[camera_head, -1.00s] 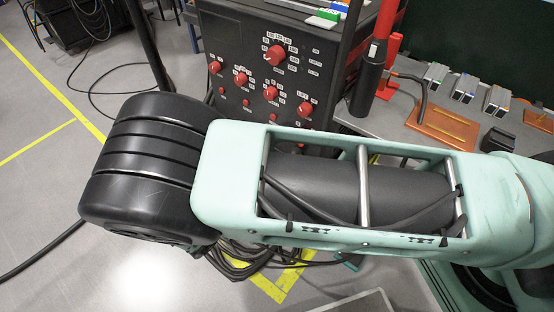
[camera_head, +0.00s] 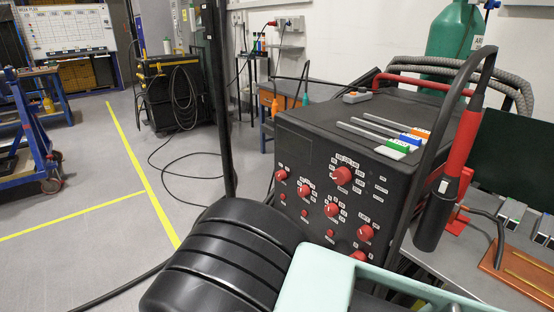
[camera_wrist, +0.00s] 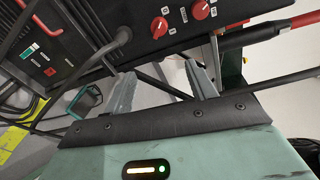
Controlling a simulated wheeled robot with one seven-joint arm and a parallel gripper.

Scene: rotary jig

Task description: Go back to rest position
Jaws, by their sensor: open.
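My gripper (camera_wrist: 162,76) shows in the wrist view with its two grey fingers apart and nothing between them. It is outside the head view. My arm crosses the lower part of the head view and hides what lies behind it. The black control box (camera_head: 300,150) with red knobs stands just beyond the arm. In the wrist view the box (camera_wrist: 135,27) fills the top, beyond the fingers; I cannot tell the exact gap.
A red and black torch (camera_head: 445,195) stands beside the box, with a copper-coloured plate (camera_head: 520,268) on the bench at right. A black post (camera_head: 220,100) rises left of the box. A cable cart (camera_head: 165,95) stands farther back.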

